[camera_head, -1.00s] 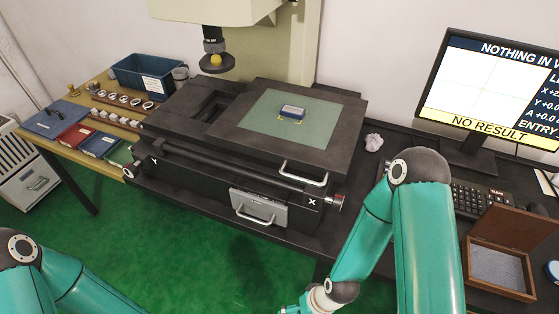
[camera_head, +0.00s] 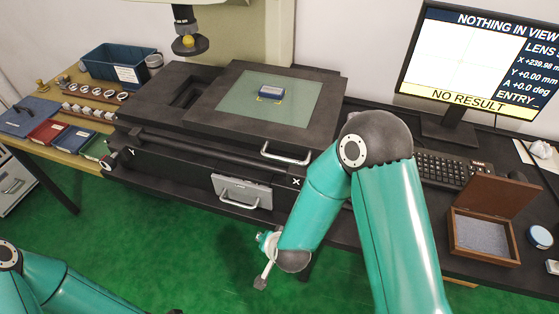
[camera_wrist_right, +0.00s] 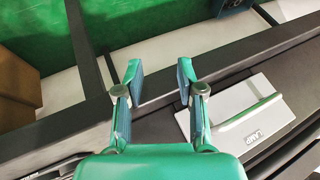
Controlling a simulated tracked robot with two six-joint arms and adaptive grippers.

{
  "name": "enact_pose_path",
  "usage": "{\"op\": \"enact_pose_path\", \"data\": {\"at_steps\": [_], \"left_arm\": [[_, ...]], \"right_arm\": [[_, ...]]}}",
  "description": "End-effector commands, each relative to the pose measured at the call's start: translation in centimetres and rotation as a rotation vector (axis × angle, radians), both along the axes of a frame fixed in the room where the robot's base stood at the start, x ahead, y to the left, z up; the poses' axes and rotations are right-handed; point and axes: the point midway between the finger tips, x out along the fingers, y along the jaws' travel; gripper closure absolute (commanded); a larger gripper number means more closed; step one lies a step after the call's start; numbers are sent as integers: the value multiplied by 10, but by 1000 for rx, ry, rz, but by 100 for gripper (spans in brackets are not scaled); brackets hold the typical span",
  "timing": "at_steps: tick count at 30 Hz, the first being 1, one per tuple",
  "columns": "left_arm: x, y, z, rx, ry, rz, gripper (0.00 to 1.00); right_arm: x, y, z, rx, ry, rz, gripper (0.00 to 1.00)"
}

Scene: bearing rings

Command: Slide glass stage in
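The glass stage (camera_head: 302,111) is a pale green pane in a dark sliding plate (camera_head: 330,85). The plate sits to the right on the measuring machine, away from the lens (camera_head: 190,44). A small blue-and-white block (camera_head: 271,92) lies on the glass. A pale bar handle (camera_head: 285,154) is on the plate's front edge. My right gripper (camera_head: 265,262) is in front of and below that handle, touching nothing. The right wrist view shows its two fingers (camera_wrist_right: 160,82) apart and empty. My left arm is at the lower left; its gripper is out of frame.
A grey lamp panel with a handle (camera_head: 241,192) is on the machine's front, also in the right wrist view (camera_wrist_right: 236,112). A monitor (camera_head: 480,62), keyboard (camera_head: 450,170) and open wooden box (camera_head: 484,233) stand right. The green floor in front is clear.

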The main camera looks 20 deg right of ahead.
Motion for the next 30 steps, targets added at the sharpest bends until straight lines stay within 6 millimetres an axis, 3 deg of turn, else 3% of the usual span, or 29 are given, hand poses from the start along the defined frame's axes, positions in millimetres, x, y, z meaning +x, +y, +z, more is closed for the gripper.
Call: {"op": "enact_pose_path", "data": {"at_steps": [1,3,7,9,12,15,18,21,30], "left_arm": [[0,0,-11,0,0,0,60],[0,0,-18,0,0,0,60],[0,0,-36,0,0,0,60],[0,0,-46,0,0,0,60],[0,0,-57,0,0,0,60],[0,0,-63,0,0,0,60],[0,0,-67,0,0,0,60],[0,0,-67,0,0,0,60],[0,0,-62,0,0,0,60]], "right_arm": [[21,10,21,14,-109,-95,62],[40,15,54,44,-237,-243,62],[51,28,125,154,-494,-526,62],[41,33,162,235,-623,-685,62],[14,35,203,340,-761,-874,62],[-15,35,228,415,-847,-1009,62],[-34,33,241,456,-894,-1093,62],[-41,30,246,469,-913,-1131,62],[-14,7,240,465,-915,-1140,62]]}}
